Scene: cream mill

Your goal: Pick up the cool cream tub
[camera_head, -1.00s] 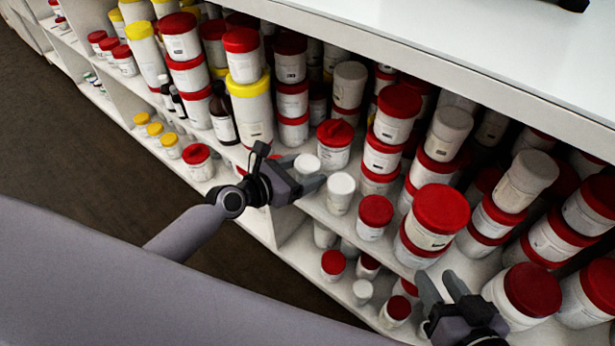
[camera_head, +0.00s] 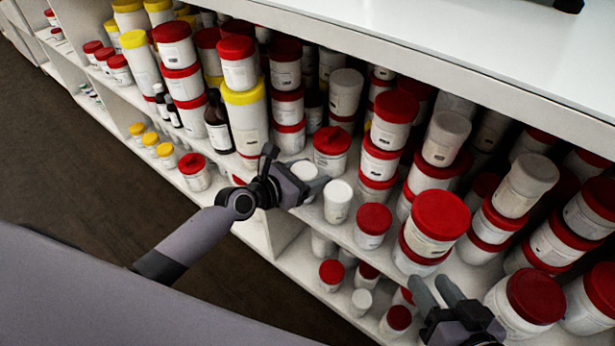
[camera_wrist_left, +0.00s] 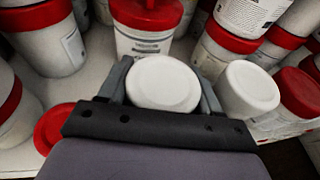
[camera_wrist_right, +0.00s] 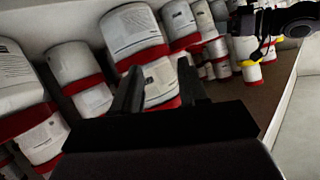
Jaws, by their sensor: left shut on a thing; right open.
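A small white tub with a white lid (camera_head: 303,169) stands on the upper open shelf. My left gripper (camera_head: 308,186) reaches in from the left and is shut on this tub. In the left wrist view the round white lid (camera_wrist_left: 163,82) sits between the two fingers, and the tub's lower body is hidden. I cannot read a label on it. A second white-lidded tub (camera_head: 338,202) stands just to its right, outside the fingers; it also shows in the left wrist view (camera_wrist_left: 248,90). My right gripper (camera_head: 437,292) is open and empty, low at the right before the shelves.
A red-lidded jar (camera_head: 331,150) stands close behind the held tub, and another (camera_head: 373,224) stands to the right. Tall stacks of red-lidded tubs (camera_head: 438,222) crowd the right. A brown bottle (camera_head: 218,125) stands left. The white counter (camera_head: 480,50) overhangs the shelf. The floor (camera_head: 70,170) is clear.

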